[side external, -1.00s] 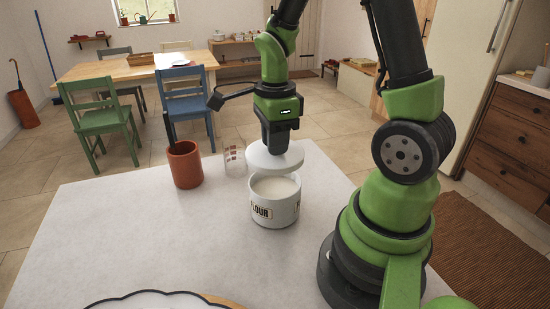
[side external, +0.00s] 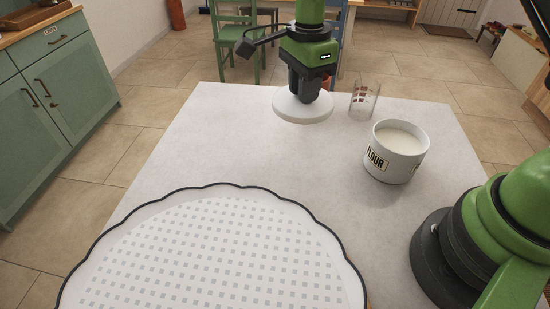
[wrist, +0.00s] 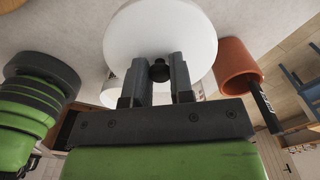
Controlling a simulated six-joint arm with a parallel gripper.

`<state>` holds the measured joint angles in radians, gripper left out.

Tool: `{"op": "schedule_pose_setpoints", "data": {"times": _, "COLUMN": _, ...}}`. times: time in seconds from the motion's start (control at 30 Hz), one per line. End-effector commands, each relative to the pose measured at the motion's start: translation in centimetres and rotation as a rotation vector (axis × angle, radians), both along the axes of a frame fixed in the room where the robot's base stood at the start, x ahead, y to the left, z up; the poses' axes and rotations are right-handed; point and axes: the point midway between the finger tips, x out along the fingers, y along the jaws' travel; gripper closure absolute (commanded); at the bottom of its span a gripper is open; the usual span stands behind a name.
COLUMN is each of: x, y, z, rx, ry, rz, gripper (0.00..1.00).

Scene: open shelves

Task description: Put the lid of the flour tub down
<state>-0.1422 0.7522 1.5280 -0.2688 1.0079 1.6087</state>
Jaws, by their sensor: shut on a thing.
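The flour tub (side external: 395,160) stands upright on the white tabletop, uncovered, with white flour showing at its top. Its round white lid (side external: 303,109) is to the left of the tub, level, over the table. I cannot tell whether the lid touches the tabletop. My gripper (side external: 304,94) points down and is shut on the lid's knob. In the wrist view, the dark knob (wrist: 160,70) sits between the two fingers, with the lid (wrist: 160,28) beyond it.
A clear glass (side external: 364,101) stands behind the tub, right of the lid. A terracotta pot (wrist: 236,62) shows in the wrist view, mostly hidden behind my gripper in the side view. A scalloped patterned tray (side external: 215,245) fills the front. The table between tray and lid is bare.

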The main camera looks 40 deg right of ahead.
Motion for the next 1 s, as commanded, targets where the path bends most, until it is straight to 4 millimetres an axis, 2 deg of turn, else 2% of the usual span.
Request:
{"op": "schedule_pose_setpoints", "data": {"times": 0.03, "x": 0.5, "y": 1.8, "z": -0.9, "rx": 0.0, "ry": 0.003, "rz": 0.054, "gripper": 1.0}}
{"op": "schedule_pose_setpoints", "data": {"times": 0.1, "x": 1.1, "y": 3.4, "z": -1.6, "rx": -0.001, "ry": 0.001, "rz": 0.105, "gripper": 1.0}}
{"op": "schedule_pose_setpoints", "data": {"times": 0.23, "x": 1.4, "y": 5.2, "z": -2.7, "rx": -0.001, "ry": 0.001, "rz": 0.157, "gripper": 1.0}}
{"op": "schedule_pose_setpoints", "data": {"times": 0.5, "x": 1.5, "y": 5.5, "z": -7.4, "rx": 0.0, "ry": 0.002, "rz": 0.166, "gripper": 1.0}}
{"op": "schedule_pose_setpoints", "data": {"times": 0.67, "x": 1.5, "y": 5.5, "z": -8.9, "rx": -0.001, "ry": 0.0, "rz": 0.166, "gripper": 1.0}}
{"op": "schedule_pose_setpoints", "data": {"times": 0.83, "x": 1.5, "y": 5.4, "z": -11.6, "rx": 0.0, "ry": 0.002, "rz": 0.164, "gripper": 1.0}}
{"op": "schedule_pose_setpoints", "data": {"times": 1.0, "x": 1.5, "y": 5.4, "z": -12.5, "rx": 0.0, "ry": -0.002, "rz": 0.164, "gripper": 1.0}}
